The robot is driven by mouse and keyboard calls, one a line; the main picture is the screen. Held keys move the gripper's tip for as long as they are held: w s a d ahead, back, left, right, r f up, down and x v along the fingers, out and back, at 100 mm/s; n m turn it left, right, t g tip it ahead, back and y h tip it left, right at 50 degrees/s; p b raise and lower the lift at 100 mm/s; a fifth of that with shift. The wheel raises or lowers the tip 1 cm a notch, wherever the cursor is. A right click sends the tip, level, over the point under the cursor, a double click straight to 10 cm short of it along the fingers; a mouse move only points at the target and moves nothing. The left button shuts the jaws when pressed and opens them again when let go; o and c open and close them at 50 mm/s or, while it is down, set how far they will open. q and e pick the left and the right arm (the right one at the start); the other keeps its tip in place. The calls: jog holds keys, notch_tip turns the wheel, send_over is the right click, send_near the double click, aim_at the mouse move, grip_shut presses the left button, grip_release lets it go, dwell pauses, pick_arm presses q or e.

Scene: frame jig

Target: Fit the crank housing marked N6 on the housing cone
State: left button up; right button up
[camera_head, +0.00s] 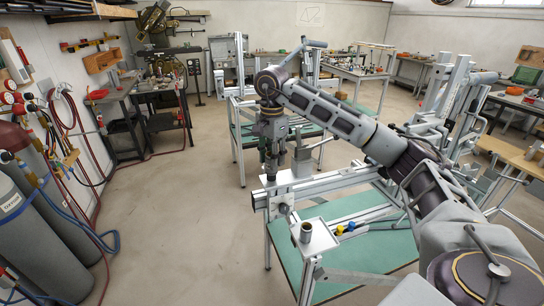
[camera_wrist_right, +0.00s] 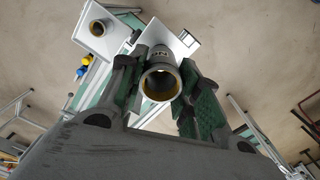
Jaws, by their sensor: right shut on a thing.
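My right gripper (camera_head: 271,157) hangs down over the jig frame. In the right wrist view its fingers (camera_wrist_right: 160,85) are closed on a grey tubular crank housing (camera_wrist_right: 161,80) with a yellowish inner rim. Small dark marking shows on its far side and seems to read N6, upside down. In the head view the held housing (camera_head: 271,172) shows only partly below the fingers, above the frame rail. I cannot make out the housing cone with certainty; the held part and gripper hide what lies beneath. My left gripper is not in view.
A similar short tube (camera_head: 306,233) stands on a pale plate (camera_head: 319,240) at the frame's near corner. Metal rails (camera_head: 335,184) run right from there above a green tabletop (camera_head: 345,262). Yellow and blue fittings (camera_head: 345,228) sit beside the plate. Open floor lies left.

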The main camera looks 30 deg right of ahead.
jog(key=shift+f, duration=0.1)
jog(key=o, duration=1.2)
jog(key=shift+c, duration=0.2)
notch_tip(320, 180, up, 12)
dwell(1.1)
dwell(0.9)
